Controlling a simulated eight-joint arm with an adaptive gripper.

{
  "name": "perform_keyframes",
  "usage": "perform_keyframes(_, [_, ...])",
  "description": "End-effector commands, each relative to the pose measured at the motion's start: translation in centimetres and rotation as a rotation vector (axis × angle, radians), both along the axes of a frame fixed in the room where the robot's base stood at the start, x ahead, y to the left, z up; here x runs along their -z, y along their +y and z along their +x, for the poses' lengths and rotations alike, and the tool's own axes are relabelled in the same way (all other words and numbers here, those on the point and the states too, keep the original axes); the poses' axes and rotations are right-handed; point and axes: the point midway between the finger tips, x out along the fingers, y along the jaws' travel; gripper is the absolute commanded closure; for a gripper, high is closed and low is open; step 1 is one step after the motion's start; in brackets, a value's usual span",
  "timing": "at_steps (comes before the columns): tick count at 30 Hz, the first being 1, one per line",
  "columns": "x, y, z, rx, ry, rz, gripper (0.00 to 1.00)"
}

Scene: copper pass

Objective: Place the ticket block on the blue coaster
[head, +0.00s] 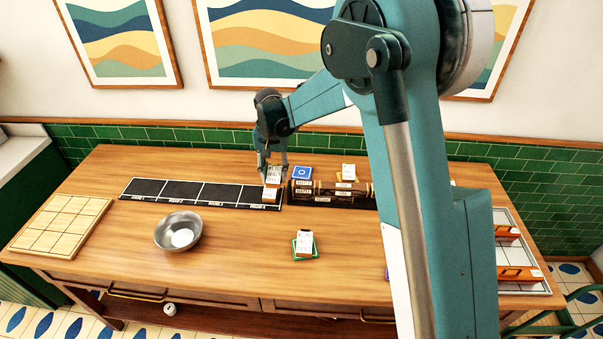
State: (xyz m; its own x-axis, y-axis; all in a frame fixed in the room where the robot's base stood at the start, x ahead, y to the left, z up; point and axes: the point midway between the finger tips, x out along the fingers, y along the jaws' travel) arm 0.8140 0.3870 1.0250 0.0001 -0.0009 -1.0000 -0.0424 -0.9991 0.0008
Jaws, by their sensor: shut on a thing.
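My gripper (273,168) is at the back middle of the table in the head view, pointing down and shut on a small white ticket block (273,176). The blue coaster (302,172) lies flat just right of my gripper, with a pale ring mark on it and nothing on top. A similar block (271,195) with an orange-brown side is at the right end of the black strip, just in front of the held block. At this size I cannot tell whether the two blocks touch.
The black sectioned strip (190,193) lies left of my gripper. A dark rack with labels (330,192) stands to the right. A green coaster (318,250) bears another block (304,241). A metal bowl (178,231) and wooden grid board (60,223) are left.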

Motion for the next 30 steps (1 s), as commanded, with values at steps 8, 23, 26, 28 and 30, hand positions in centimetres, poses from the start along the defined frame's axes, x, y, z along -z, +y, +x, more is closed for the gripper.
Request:
perform_keyframes(8, [-0.2, -3.7, 8.7, -0.017, 0.000, 0.000, 0.81])
perform_keyframes(23, [-0.2, -8.6, 16.7, -0.042, 0.000, -0.001, 0.81])
perform_keyframes(26, [-0.2, -8.7, 16.9, -0.044, 0.000, -0.001, 0.81])
perform_keyframes(28, [-0.2, -8.7, 16.9, -0.044, 0.000, -0.001, 0.81])
perform_keyframes(30, [-0.2, -8.7, 16.9, -0.044, 0.000, -0.001, 0.81])
